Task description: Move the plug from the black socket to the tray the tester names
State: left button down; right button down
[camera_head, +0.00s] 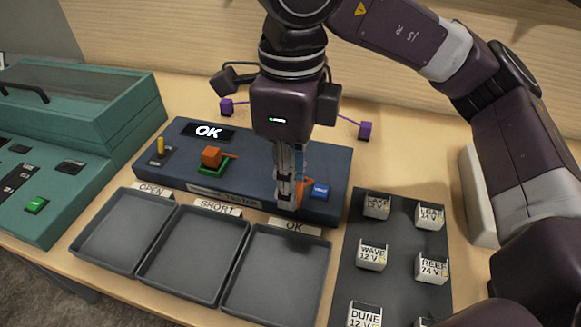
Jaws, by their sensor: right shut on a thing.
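The tester (235,180) is a dark blue box whose display (208,131) reads "OK". My right gripper (288,204) points down over its right part and is shut on an orange plug (305,186), mostly hidden behind the fingers. The black socket cannot be made out there; I cannot tell whether the plug is still seated. Another orange plug (212,157) sits on a green socket (211,170). Three empty grey trays stand in front: the OPEN tray (122,232), the SHORT tray (192,257) and the OK tray (275,283). My left gripper is out of view.
A blue button (319,190) sits right of the gripper, and a yellow lever (161,147) at the tester's left. A dark board (398,258) with several labelled white blocks lies at right. A teal case (85,107) and teal panel (40,185) stand at left.

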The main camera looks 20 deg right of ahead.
jog(key=s+a+b, duration=0.1)
jog(key=s+a, duration=0.1)
jog(key=s, duration=0.9)
jog(key=shift+a+f+b, duration=0.25)
jog(key=shift+f+b, duration=0.15)
jog(key=shift+f, duration=0.05)
jog(key=shift+w, duration=0.1)
jog(key=shift+f+b, duration=0.15)
jog(key=shift+b, duration=0.35)
